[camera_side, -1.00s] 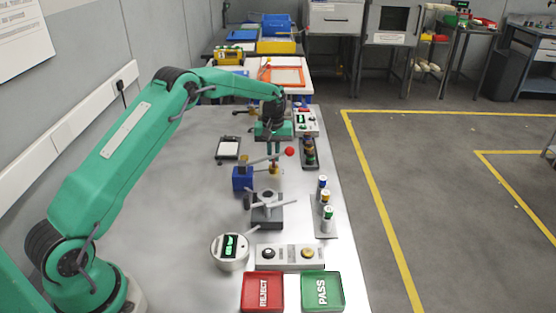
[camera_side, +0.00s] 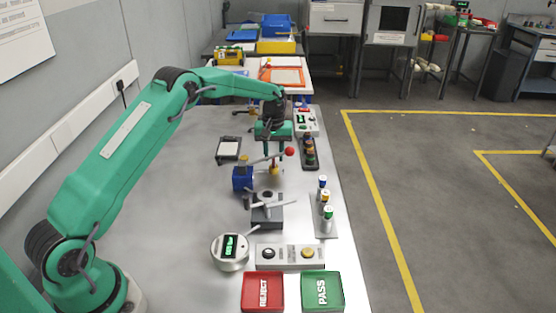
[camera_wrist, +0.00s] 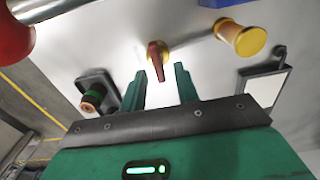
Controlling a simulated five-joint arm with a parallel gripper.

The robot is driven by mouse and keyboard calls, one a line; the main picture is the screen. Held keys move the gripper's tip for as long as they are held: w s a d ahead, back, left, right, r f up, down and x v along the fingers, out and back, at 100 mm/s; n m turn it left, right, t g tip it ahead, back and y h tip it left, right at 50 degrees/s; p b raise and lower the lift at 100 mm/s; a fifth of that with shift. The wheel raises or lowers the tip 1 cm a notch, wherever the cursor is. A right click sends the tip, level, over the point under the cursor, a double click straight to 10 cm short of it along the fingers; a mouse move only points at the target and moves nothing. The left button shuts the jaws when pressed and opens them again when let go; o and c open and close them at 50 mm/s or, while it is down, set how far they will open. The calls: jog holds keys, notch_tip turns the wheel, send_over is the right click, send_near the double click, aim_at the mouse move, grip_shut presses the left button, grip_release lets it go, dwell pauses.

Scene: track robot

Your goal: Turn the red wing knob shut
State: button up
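The red wing knob (camera_wrist: 156,58) shows in the wrist view on a round yellow base, its wing pointing toward my gripper. In the side view its yellow base (camera_side: 275,171) stands below my gripper (camera_side: 273,154), near the blue block; the red wing is hard to make out there. My gripper (camera_wrist: 162,82) points down with its two green fingers apart. No contact with the knob is visible.
A lever with a red ball (camera_side: 290,151) is close to my fingers. The blue block (camera_side: 242,179) stands at left, a dark clamp fixture (camera_side: 267,213) in front. A yellow spool-shaped knob (camera_wrist: 240,38) is to the right in the wrist view. Open table lies left.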

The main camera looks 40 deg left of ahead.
jog(key=shift+r, duration=3.9)
jog(key=s+d+r+m+t, duration=0.15)
jog(key=s+d+r, duration=0.25)
jog(key=s+r, duration=0.4)
jog(key=s+d+r+m+t, duration=0.1)
jog(key=s+d+r+m, duration=0.2)
jog(key=s+r, duration=0.55)
jog(key=s+d+f+m+t, duration=0.1)
jog(key=s+d+m, duration=0.1)
jog(key=s, duration=0.8)
jog(key=s+d+f+m+t, duration=0.2)
jog(key=s, duration=0.9)
jog(key=shift+s+d, duration=0.2)
jog(key=shift+d, duration=0.05)
